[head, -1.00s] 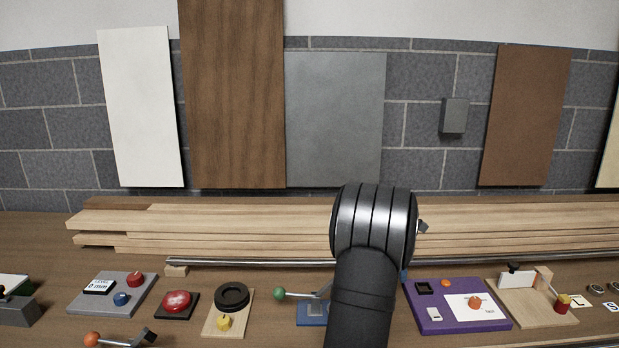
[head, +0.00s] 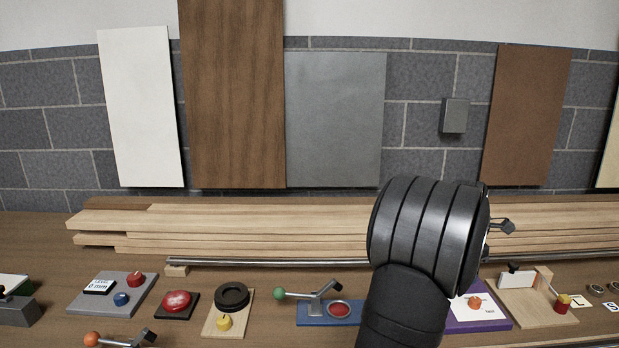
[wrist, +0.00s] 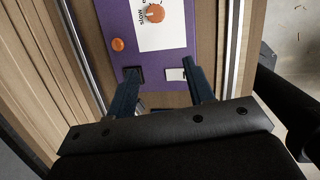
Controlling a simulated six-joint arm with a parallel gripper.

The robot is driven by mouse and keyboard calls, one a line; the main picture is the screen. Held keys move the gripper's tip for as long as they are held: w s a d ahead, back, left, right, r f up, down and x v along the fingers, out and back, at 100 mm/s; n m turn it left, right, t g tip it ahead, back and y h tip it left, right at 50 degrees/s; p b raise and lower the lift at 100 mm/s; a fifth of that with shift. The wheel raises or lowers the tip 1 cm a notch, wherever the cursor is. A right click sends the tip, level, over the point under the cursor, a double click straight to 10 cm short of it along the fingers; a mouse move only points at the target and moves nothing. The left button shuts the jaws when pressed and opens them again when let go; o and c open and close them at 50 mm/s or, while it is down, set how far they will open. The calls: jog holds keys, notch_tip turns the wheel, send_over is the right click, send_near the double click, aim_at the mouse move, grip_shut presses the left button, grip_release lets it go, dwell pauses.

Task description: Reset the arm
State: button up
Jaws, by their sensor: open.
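My arm rises from the bottom of the head view, right of the middle, and its thick dark joint covers much of the purple panel (head: 483,322). My gripper (wrist: 162,78) shows in the wrist view, with two dark blue fingers spread apart and nothing between them. The purple panel (wrist: 178,55) lies beyond the fingertips there. It carries an orange knob (wrist: 154,13) on a white card, a small orange button (wrist: 118,44), a black square (wrist: 133,75) and a white switch (wrist: 175,74). In the head view the gripper's fingers are hidden behind my arm.
Left of my arm are a blue base (head: 313,313) with a green-knobbed lever, a wooden board (head: 240,319), a red button (head: 177,302) and a grey panel (head: 112,294). A wooden fixture (head: 530,308) stands right. Stacked planks (head: 250,219) and a metal rod (head: 270,261) lie behind.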

jog(key=w+a+f, duration=0.1)
jog(key=w+f, duration=0.1)
jog(key=w, duration=0.1)
jog(key=w+a+f, duration=0.2)
jog(key=w, duration=0.1)
jog(key=w+a+f, duration=0.1)
jog(key=w+f, duration=0.1)
jog(key=w, duration=0.1)
jog(key=shift+a+f, duration=0.15)
jog(key=shift+a, duration=0.25)
jog(key=f, duration=0.3)
jog(key=shift+w+a+f, duration=0.1)
jog(key=shift+w+a, duration=0.1)
jog(key=shift+w, duration=0.05)
jog(key=shift+f, duration=0.55)
jog(key=shift+r, duration=0.1)
